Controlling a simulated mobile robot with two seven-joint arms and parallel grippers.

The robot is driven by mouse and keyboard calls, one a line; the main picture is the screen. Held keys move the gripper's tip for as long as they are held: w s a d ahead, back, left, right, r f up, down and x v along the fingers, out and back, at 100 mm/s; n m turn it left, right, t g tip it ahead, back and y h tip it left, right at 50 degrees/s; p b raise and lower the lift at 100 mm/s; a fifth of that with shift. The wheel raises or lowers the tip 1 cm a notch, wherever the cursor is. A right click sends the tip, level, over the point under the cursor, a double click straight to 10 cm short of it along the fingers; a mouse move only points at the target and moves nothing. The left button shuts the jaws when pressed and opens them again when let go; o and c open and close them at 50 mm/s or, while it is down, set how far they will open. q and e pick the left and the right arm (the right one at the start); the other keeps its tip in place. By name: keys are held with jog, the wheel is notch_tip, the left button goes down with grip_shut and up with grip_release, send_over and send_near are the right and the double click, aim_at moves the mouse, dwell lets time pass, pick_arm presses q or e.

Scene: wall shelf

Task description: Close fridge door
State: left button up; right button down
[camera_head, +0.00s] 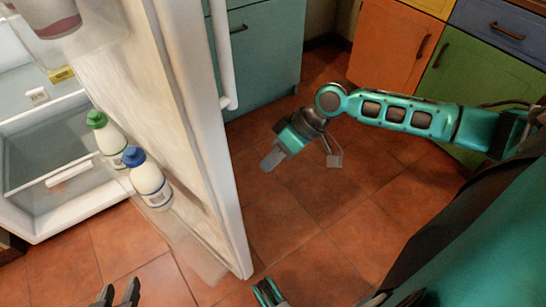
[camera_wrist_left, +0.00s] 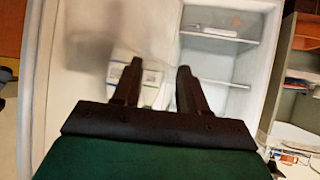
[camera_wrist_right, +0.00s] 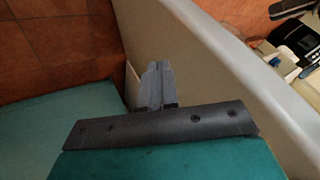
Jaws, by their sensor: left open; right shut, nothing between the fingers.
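The white fridge door (camera_head: 185,110) stands open, and its inner side, with door shelves, faces left toward the fridge (camera_head: 20,225). Its long handle (camera_head: 223,60) is on the outer side. My right gripper (camera_head: 271,160) is shut and empty on the outer side of the door, apart from it in the head view. In the right wrist view its fingers (camera_wrist_right: 154,84) are together, beside a pale panel (camera_wrist_right: 250,70) that looks like the door. My left gripper (camera_head: 118,293) is open and empty at the bottom, on the inner side. In the left wrist view its fingers (camera_wrist_left: 156,88) point toward the fridge interior.
A green-capped bottle (camera_head: 106,138) and a blue-capped bottle (camera_head: 148,180) stand on the door's lower shelf. Teal cabinets (camera_head: 262,60), an orange cabinet (camera_head: 392,45) and a green cabinet (camera_head: 490,75) stand behind. The tiled floor (camera_head: 320,225) right of the door is clear.

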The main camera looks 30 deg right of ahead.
jog(key=a+f+b, duration=0.2)
jog(key=a+f, duration=0.2)
jog(key=a, duration=0.3)
jog(key=shift+f, duration=0.35)
jog(key=shift+a, duration=0.2)
